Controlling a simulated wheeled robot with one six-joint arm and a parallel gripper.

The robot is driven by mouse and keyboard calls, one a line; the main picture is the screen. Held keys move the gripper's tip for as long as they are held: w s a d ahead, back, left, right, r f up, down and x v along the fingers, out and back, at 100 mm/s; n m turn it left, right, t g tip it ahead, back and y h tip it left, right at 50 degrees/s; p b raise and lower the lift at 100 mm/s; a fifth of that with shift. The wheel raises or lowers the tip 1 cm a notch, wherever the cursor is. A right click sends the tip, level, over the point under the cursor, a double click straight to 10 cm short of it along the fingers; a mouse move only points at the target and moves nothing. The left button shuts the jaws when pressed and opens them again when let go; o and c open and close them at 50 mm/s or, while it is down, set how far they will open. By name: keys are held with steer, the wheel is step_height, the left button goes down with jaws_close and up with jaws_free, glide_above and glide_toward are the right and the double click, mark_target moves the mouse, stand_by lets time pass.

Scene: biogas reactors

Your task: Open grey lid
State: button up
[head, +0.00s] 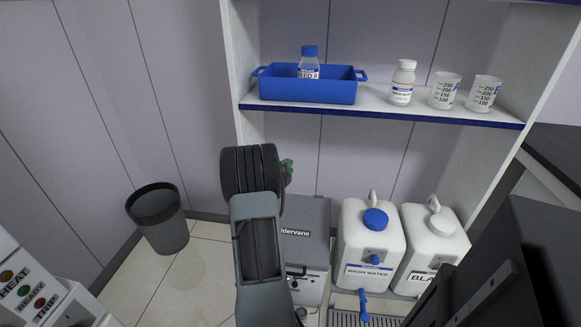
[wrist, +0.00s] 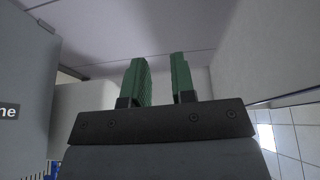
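A grey box (head: 308,222) with lettering ending in "ldervane" stands on the floor below the shelf. Its grey top looks closed, and a latch-like fitting shows on its front. My arm hides its left part. In the wrist view a grey panel (wrist: 25,95) with the letters "ne" fills the left edge. My gripper (head: 287,170) is mostly hidden behind my own wrist in the head view, above and behind the box's left side. In the wrist view my gripper (wrist: 158,78) shows two green fingers standing apart with nothing between them, right of the panel and not visibly touching it.
Right of the box stand a white wash-water jug (head: 362,250) and another white jug (head: 428,245). Above, a shelf (head: 380,108) holds a blue tray (head: 308,90), a white bottle (head: 402,84) and beakers. A dark bin (head: 160,222) stands left; floor between is free.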

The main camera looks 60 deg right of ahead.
steer(key=shift+d, duration=1.2)
steer(key=shift+c, duration=0.5)
jaws_close()
steer(key=shift+c, duration=1.7)
jaws_free()
steer(key=o, duration=0.4)
steer(key=shift+o, duration=0.2)
steer(key=shift+a, duration=0.1)
